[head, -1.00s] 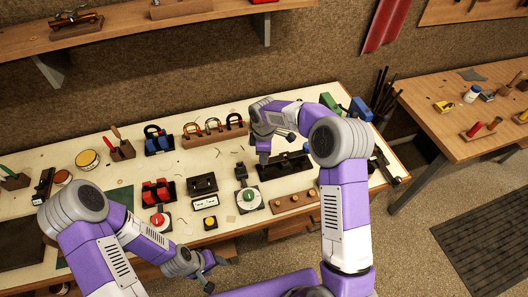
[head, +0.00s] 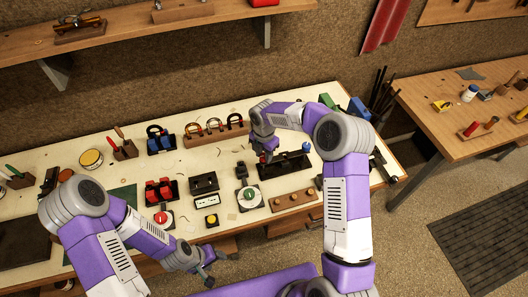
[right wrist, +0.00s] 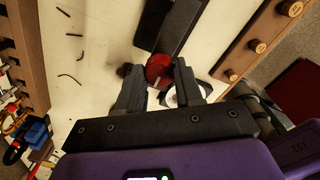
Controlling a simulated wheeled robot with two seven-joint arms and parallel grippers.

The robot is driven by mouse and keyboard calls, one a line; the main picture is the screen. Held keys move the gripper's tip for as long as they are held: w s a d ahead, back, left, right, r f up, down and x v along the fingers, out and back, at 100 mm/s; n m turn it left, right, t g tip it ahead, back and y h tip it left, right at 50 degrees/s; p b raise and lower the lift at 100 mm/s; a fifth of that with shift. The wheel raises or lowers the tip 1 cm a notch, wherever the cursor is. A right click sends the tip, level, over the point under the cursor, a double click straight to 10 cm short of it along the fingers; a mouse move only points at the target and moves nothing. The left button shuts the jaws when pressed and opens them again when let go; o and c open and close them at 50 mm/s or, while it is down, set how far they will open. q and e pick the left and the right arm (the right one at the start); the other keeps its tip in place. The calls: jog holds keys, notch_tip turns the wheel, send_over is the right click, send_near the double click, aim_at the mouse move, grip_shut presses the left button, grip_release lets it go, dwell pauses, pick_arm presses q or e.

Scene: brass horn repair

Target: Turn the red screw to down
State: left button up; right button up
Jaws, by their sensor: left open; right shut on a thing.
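The red screw (right wrist: 160,67) is a round red head with a pale mark on it, in the right wrist view at a black fixture (right wrist: 171,27). My right gripper (right wrist: 162,85) is shut on it, one finger at each side. In the head view my right gripper (head: 266,157) is at the left end of the long black fixture (head: 290,165), with a bit of red showing at its fingers. The fingers hide part of the screw. My left gripper (head: 207,270) is open and empty in front of the bench.
A blue knob (head: 306,147) stands at the fixture's right end. A green-knobbed dial (head: 249,198) and a wooden block with pegs (head: 293,199) lie in front. A red-knobbed dial (head: 161,218) and yellow button (head: 211,220) are further left. A wooden rack (head: 215,134) stands behind.

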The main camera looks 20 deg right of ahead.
jog(key=n+p, duration=0.1)
jog(key=n, duration=0.5)
jog(key=shift+p, duration=0.35)
jog(key=n+p, duration=0.1)
jog(key=n, duration=0.5)
jog(key=shift+n+p, duration=0.35)
jog(key=shift+n, duration=0.05)
jog(key=shift+r+n+p, duration=0.1)
jog(key=shift+n+p, duration=0.85)
jog(key=shift+n, duration=0.25)
jog(key=shift+n+p, duration=1.3)
jog(key=shift+p, duration=0.45)
jog(key=o, duration=1)
jog(key=shift+o, duration=0.2)
